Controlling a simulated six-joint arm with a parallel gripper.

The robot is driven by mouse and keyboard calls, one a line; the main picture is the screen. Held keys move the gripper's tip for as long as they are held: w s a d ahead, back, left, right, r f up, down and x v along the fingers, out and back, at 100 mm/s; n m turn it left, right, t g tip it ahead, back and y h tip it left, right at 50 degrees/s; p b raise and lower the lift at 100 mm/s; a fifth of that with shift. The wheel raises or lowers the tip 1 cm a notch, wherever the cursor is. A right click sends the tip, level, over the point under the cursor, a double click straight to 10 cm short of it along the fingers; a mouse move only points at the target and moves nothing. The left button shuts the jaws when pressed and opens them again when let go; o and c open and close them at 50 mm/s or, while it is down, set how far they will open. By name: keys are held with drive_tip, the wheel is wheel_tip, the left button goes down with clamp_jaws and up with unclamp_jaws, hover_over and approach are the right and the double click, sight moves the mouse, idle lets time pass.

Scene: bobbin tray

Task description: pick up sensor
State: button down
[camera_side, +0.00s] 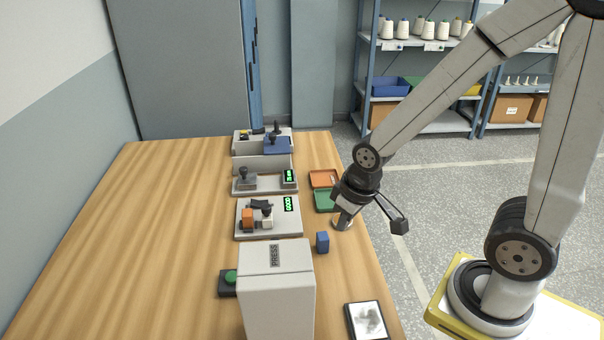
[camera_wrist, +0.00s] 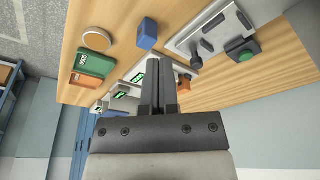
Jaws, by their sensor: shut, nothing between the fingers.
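My gripper (camera_wrist: 159,86) is shut and empty in the wrist view, its two dark fingers side by side. In the side view it hangs above the right edge of the wooden table. I cannot tell for certain which thing is the sensor. A small blue block (camera_side: 322,242) stands on the table in front of the gripper; it also shows in the wrist view (camera_wrist: 147,34), clear of the fingers. A round pale disc (camera_wrist: 97,39) lies near the block. In the side view the disc (camera_side: 343,224) is partly hidden under the gripper.
A white box marked PRESS (camera_side: 277,290) stands near the front, with a green button (camera_side: 230,277) at its left. Behind it, a fixture (camera_side: 270,230) holds small parts. Green (camera_side: 324,199) and orange (camera_side: 323,178) trays lie by the right edge. The table's left side is clear.

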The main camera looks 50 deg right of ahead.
drive_tip(key=c, duration=1.3)
unclamp_jaws()
drive_tip(key=o, duration=1.1)
drive_tip(key=shift+o, duration=0.2)
drive_tip(key=n+g, duration=0.2)
drive_tip(key=n, duration=0.6)
hover_over(245, 212)
drive_tip(key=s, duration=0.2)
drive_tip(key=shift+w+d+f, duration=0.2)
drive_tip(key=shift+d+f, duration=0.05)
drive_tip(key=shift+f, duration=0.45)
drive_tip(key=shift+w+a+f+n+g, duration=0.15)
drive_tip(key=shift+w+n, duration=0.1)
drive_tip(key=shift+w, duration=0.15)
drive_tip(key=shift+w+a+f+n+g, duration=0.1)
drive_tip(key=shift+w+n+g, duration=0.05)
drive_tip(key=shift+w+n, duration=0.15)
